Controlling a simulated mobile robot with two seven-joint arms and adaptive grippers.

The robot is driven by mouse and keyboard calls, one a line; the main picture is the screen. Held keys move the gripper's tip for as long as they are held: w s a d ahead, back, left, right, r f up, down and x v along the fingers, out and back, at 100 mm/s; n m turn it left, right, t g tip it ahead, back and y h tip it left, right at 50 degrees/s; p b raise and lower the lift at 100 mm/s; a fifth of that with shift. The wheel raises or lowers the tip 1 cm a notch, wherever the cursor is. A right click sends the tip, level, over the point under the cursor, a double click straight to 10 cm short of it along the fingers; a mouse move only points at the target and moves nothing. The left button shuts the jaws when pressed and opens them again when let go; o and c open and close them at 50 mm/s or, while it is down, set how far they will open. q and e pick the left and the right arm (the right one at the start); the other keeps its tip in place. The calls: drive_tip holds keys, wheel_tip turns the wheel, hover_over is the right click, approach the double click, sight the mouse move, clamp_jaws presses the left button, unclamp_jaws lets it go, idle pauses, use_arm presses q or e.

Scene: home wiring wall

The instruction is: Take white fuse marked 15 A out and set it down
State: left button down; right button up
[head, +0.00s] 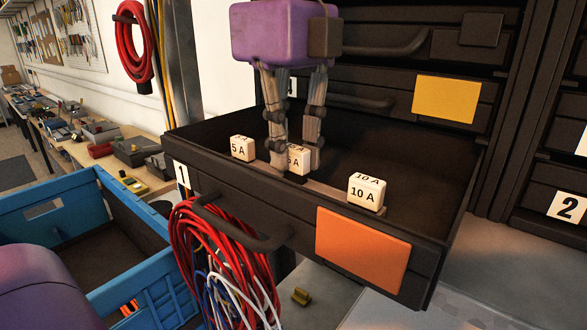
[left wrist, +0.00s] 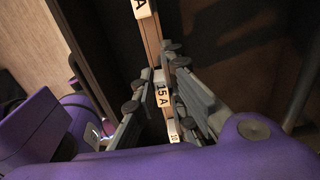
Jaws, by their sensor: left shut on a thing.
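The white fuse marked 15 A (head: 300,159) is in the open dark drawer (head: 243,204), in the middle of a row on a thin rail. In the head view a finger partly covers its marking. In the left wrist view the fuse (left wrist: 162,97) shows "15 A" between the fingers. My left gripper (head: 294,162) points down from above and is shut on this fuse. The fuse appears still at the rail, and any small gap under it is hidden. My right gripper is not in view.
A 5 A fuse (head: 242,148) stands left of the gripper and a 10 A fuse (head: 366,191) stands right. Red, blue and white cables (head: 215,245) hang at the drawer front. A blue crate (head: 130,282) stands at left. A grey surface (head: 330,292) lies below the drawer.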

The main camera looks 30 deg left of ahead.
sight(286, 145)
use_arm(q)
drive_tip(key=shift+r+p, duration=0.35)
drive_tip(key=shift+r, duration=1.75)
